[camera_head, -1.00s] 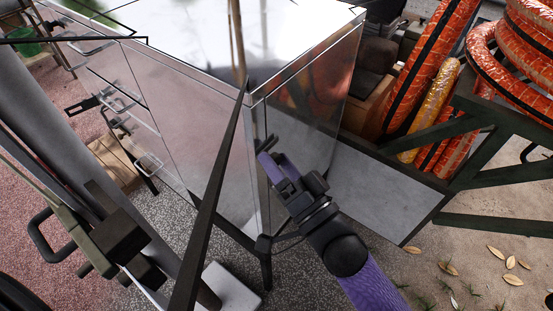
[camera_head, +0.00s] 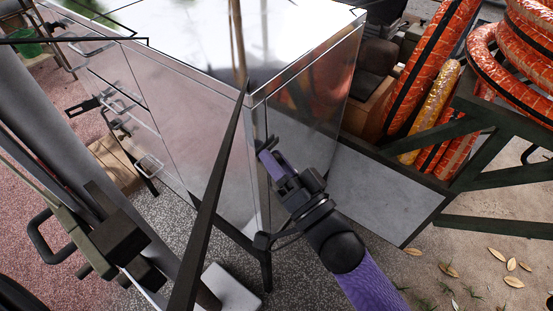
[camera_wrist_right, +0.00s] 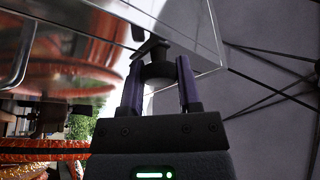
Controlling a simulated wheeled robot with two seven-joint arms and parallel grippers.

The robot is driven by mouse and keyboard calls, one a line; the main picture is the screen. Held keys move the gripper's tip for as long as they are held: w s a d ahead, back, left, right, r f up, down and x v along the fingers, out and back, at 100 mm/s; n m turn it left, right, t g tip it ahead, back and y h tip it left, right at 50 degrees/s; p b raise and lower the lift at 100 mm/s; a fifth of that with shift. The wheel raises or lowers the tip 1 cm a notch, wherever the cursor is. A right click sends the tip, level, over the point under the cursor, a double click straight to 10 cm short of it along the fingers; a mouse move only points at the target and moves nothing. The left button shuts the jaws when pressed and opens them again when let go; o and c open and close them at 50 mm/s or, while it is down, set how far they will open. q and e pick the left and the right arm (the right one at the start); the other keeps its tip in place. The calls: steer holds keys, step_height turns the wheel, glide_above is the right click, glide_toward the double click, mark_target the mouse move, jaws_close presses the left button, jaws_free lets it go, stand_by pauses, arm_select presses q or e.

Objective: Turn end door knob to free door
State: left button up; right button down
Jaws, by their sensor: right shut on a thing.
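The shiny metal cabinet (camera_head: 190,100) of the cart stands at the centre of the head view. Its end door (camera_head: 315,100) is the reflective panel on the right side; it looks closed. My right gripper (camera_head: 268,152) reaches up from the lower right to this panel near the cabinet's front vertical edge. In the right wrist view, a black knob (camera_wrist_right: 153,48) stands out from the panel. My right gripper (camera_wrist_right: 158,70) is shut on its round black base, with a purple finger on each side. In the head view the gripper mostly hides the knob. My left gripper is not in view.
A dark metal bar (camera_head: 210,205) crosses in front of the cabinet. Orange hoses (camera_head: 425,65) and a dark green frame (camera_head: 500,130) stand at the right. A flat grey plate (camera_head: 385,190) lies beside the end door. Gravel ground with leaves is open at the lower right.

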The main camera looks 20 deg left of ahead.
steer(key=n+g+y, duration=0.1)
steer(key=n, duration=0.2)
steer(key=n+g+y+b, duration=0.1)
steer(key=n, duration=0.2)
steer(key=shift+n, duration=0.4)
steer(key=n+g+y, duration=0.1)
steer(key=n, duration=0.1)
steer(key=n+g+b, duration=0.1)
steer(key=n, duration=0.2)
steer(key=shift+g+y, duration=0.4)
steer(key=n+g, duration=0.2)
steer(key=n, duration=0.2)
steer(key=n+g+b, duration=0.1)
steer(key=n, duration=0.3)
steer(key=shift+s+g+y, duration=0.1)
steer(key=shift+g+y, duration=0.2)
steer(key=shift+g, duration=0.1)
steer(key=shift+n+g, duration=1.2)
steer(key=shift+n, duration=1.4)
steer(key=shift+c, duration=1.5)
jaws_free()
